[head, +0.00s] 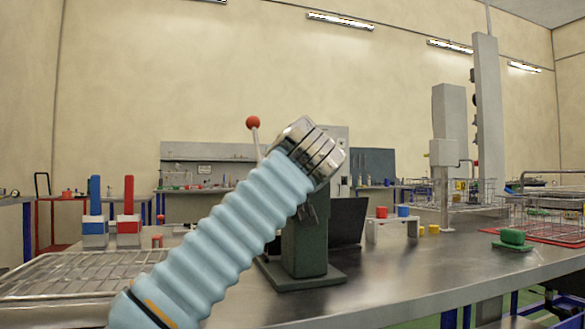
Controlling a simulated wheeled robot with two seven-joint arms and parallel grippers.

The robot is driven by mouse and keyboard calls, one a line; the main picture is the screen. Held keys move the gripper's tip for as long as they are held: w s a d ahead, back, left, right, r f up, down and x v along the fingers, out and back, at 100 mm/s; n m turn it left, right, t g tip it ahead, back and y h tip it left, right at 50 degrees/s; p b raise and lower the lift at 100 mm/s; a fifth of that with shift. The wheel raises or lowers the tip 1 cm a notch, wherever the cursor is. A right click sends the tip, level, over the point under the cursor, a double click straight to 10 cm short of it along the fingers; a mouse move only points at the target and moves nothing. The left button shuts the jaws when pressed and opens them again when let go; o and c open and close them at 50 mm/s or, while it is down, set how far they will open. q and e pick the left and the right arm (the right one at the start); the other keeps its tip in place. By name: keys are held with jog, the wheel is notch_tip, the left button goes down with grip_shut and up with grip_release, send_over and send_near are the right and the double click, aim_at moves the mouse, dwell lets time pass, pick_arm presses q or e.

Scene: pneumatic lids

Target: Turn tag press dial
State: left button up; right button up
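The tag press is a dark green machine (303,245) standing on a flat base plate on the metal workbench (400,275). A lever with a red ball knob (253,122) rises behind my arm and seems to belong to it. My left arm comes in from the lower left and crosses in front of the press. Its silver wrist end, where the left gripper (312,152) sits, covers the press's upper part. I cannot make out the fingertips or whether they touch the press. The dial cannot be made out. My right gripper is out of view.
A wire rack (75,272) lies at the left of the bench. Blue (95,210) and red (129,212) upright pieces stand behind it. A small stand with red and blue blocks (392,229), a green block (512,238) and wire baskets are at the right. The front right bench top is clear.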

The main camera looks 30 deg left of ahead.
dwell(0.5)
pick_arm(q)
jog(key=o, duration=1)
jog(key=shift+o, duration=0.2)
jog(key=b+v, duration=0.2)
jog(key=v, duration=1.1)
jog(key=shift+s+d, duration=0.15)
jog(key=shift+s, duration=0.25)
